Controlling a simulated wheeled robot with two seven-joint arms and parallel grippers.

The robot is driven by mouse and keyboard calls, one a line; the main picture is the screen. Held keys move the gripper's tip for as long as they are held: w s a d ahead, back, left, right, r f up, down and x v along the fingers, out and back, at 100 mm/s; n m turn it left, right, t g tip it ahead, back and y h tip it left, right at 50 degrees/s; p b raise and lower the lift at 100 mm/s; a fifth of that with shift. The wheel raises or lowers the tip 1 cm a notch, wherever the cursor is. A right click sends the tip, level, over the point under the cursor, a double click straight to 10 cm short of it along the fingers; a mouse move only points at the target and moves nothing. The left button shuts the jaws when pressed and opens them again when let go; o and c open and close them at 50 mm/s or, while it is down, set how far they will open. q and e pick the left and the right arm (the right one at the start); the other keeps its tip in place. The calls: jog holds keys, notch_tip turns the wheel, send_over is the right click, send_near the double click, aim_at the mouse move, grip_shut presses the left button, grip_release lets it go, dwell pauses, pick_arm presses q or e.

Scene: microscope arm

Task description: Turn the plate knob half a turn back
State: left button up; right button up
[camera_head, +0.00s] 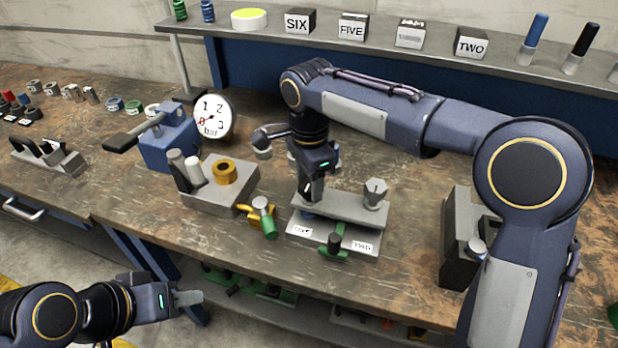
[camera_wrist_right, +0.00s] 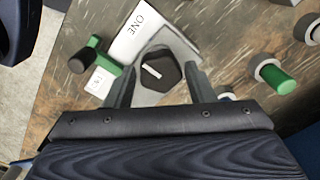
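A fixture with a grey bar (camera_head: 338,207) stands on a pale plate (camera_head: 308,243) near the table's front edge. The plate bears a ONE label (camera_wrist_right: 140,28) and a TWO label (camera_head: 362,246). A dark hexagonal knob (camera_wrist_right: 160,71) with a white mark shows in the right wrist view. My right gripper (camera_head: 308,195) is over the bar's left end; its fingers (camera_wrist_right: 160,88) are apart, one on each side of the knob, with visible gaps. In the head view this gripper hides most of the knob. My left gripper (camera_head: 190,297) is in front of the table, away from the fixture; its finger gap is unclear.
A grey hexagonal knob (camera_head: 375,193) stands on the bar's right end. A green lever (camera_head: 335,246) lies in front. A yellow valve with a green handle (camera_head: 268,222) is to the left, beyond it a block with a brass ring (camera_head: 223,171) and a gauge (camera_head: 212,117).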

jog(key=c, duration=0.6)
jog(key=shift+c, duration=0.2)
jog(key=shift+r, duration=0.1)
